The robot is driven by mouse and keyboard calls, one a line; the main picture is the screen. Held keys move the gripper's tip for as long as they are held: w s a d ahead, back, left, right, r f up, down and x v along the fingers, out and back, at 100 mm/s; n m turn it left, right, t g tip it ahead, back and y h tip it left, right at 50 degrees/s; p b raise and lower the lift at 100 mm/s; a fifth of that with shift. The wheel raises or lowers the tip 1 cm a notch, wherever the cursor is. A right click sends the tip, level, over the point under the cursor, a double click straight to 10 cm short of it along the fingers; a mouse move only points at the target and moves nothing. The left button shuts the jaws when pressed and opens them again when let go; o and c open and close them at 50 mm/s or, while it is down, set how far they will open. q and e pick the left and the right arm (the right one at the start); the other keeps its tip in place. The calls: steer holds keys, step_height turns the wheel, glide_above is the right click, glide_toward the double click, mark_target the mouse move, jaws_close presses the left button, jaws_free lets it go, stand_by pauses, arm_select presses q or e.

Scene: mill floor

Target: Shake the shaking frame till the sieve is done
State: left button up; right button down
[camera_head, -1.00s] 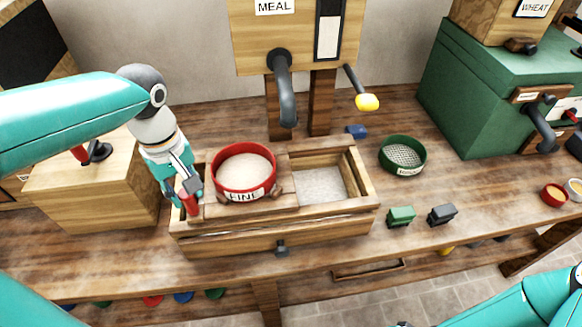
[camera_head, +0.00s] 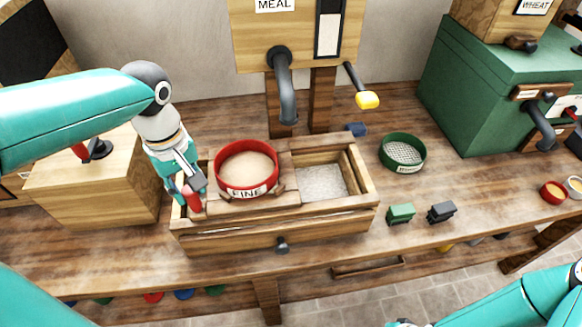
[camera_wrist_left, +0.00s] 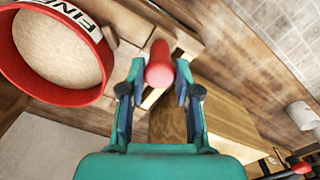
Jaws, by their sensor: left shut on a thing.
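The red sieve (camera_head: 220,178) labelled FINE sits on the wooden shaking frame (camera_head: 282,205), over the left part of a wooden box (camera_head: 225,243). Pale meal (camera_head: 247,167) lies in the sieve, and it also shows in the left wrist view (camera_wrist_left: 58,48). My left gripper (camera_head: 193,190) is at the frame's left end, shut on its upright red handle (camera_head: 195,202). In the left wrist view the handle (camera_wrist_left: 160,65) stands between the two fingers. The box's right compartment (camera_head: 320,182) is open with pale material inside. My right gripper is out of view.
A green sieve (camera_head: 403,166) stands right of the box, with a green block (camera_head: 400,214) and a dark block (camera_head: 441,213) in front. The MEAL spout (camera_head: 287,100) hangs behind the box. A wooden box (camera_head: 90,190) stands left of my left gripper.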

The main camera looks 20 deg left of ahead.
arm_select(q)
steer(key=s+a, duration=0.2)
steer(key=a, duration=0.1)
steer(key=s+a, duration=0.1)
steer(key=a, duration=0.1)
steer(key=shift+a+r, duration=0.1)
steer(key=shift+w, duration=0.1)
steer(key=w+d, duration=0.1)
steer(key=d, duration=0.1)
steer(key=w+d, duration=0.2)
steer(key=d, duration=0.1)
steer(key=w+d+p, duration=0.1)
steer(key=w+d, duration=0.1)
steer(key=d, duration=0.1)
steer(key=shift+d, duration=0.2)
steer(key=s+a+b, duration=0.1)
steer(key=s+a, duration=0.4)
steer(key=a, duration=0.3)
steer(key=shift+a, duration=0.15)
steer(key=shift+s, duration=0.1)
